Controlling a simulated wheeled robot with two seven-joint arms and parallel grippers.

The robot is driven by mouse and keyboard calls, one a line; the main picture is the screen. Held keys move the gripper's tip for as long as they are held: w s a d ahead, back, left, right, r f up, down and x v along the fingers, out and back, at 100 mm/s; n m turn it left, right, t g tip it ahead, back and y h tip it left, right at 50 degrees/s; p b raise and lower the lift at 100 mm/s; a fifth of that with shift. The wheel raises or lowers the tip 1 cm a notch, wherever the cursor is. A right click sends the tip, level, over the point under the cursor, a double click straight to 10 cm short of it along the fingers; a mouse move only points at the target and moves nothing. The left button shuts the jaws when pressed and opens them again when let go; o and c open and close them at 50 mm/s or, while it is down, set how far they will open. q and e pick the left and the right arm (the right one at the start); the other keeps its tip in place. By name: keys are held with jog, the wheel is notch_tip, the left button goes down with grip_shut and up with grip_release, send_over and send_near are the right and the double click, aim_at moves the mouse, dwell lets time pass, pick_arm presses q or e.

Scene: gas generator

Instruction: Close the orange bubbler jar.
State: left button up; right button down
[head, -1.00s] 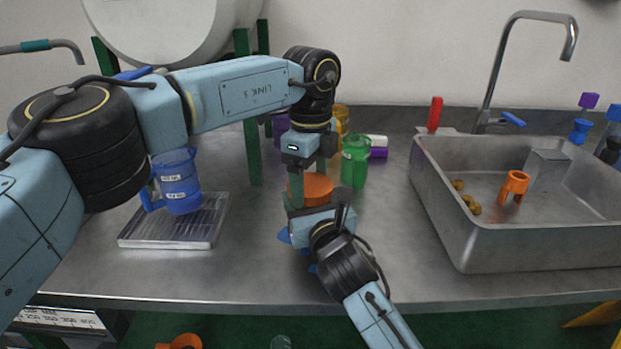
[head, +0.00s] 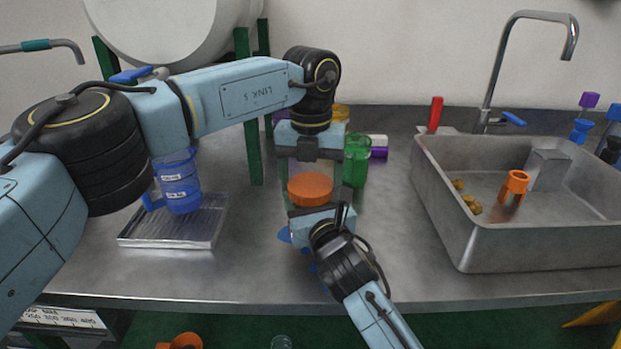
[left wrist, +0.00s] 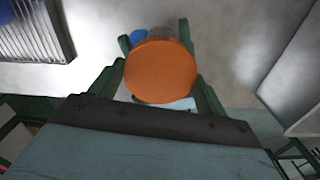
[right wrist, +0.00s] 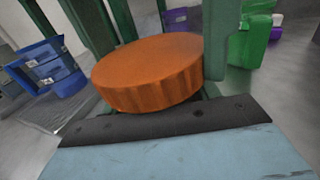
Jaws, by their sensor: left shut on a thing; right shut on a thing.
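The orange lid (head: 310,188) of the bubbler jar shows as a flat round disc in the middle of the counter. My left gripper (left wrist: 158,85) reaches down from above and is shut on the lid, one green finger on each side. My right gripper (head: 318,222) comes in low from the front, just below the lid, shut on the jar. The jar's body is mostly hidden by the lid and my right gripper. The lid's ribbed side shows large in the right wrist view (right wrist: 150,80). Whether the lid is fully seated cannot be told.
A blue jug (head: 180,182) stands on a metal rack (head: 135,238) at left. A green jar (head: 357,160) stands close behind on the right. The metal sink (head: 520,250), holding an orange piece (head: 514,186), is at right. The counter between jar and sink is clear.

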pick_arm(q)
jog(key=o, duration=1.1)
jog(key=shift+r, duration=2.3)
jog(key=shift+c, duration=0.5)
